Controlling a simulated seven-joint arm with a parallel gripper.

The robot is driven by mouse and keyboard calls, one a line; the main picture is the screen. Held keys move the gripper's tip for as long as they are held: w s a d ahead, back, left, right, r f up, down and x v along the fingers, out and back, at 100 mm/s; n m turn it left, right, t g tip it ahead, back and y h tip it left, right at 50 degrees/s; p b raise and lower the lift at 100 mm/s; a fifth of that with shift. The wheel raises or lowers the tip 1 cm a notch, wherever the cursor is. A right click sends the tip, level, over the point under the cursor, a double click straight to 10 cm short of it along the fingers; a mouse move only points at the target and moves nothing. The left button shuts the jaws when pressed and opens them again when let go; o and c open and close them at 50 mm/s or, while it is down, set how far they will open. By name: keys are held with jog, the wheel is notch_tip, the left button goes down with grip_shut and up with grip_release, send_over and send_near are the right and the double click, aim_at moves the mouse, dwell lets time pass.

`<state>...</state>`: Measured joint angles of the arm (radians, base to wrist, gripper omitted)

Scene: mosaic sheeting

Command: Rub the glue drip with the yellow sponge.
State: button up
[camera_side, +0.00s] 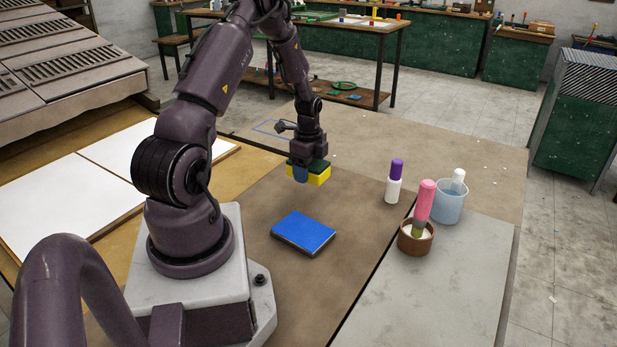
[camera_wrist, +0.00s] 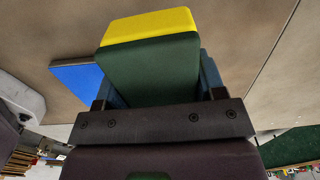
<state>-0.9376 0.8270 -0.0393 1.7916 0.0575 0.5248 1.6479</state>
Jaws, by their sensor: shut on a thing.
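The yellow sponge (camera_side: 320,176) has a dark green layer on top and a yellow layer below. My gripper (camera_side: 304,172) is shut on it, with a blue finger against its near side. The sponge is held over the brown work surface; whether it touches the surface is unclear. In the wrist view the sponge (camera_wrist: 148,27) sits between the two fingers of my gripper (camera_wrist: 155,82), with its yellow end pointing away. I cannot make out the glue drip in either view; only small pale specks show on the table.
A blue pad (camera_side: 303,233) lies in front of the sponge. To the right stand a purple-capped bottle (camera_side: 393,189), a brown pot (camera_side: 415,240) with a pink-handled tool and a clear blue-tinted cup (camera_side: 449,205). A thin blue outline (camera_side: 268,128) marks the table behind my gripper.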

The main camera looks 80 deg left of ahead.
jog(key=shift+r, duration=1.3)
notch_tip(320, 180, up, 16)
jog(key=w+d+n, duration=0.3)
jog(key=d, duration=0.8)
jog(key=w+d+n, duration=0.3)
jog(key=w+d, duration=0.1)
jog(key=d, duration=0.7)
jog(key=w+d+n, duration=0.3)
jog(key=d, duration=0.8)
jog(key=f, duration=0.5)
jog(key=shift+w+a, duration=0.1)
jog(key=shift+a, duration=0.15)
jog(key=shift+f, duration=0.1)
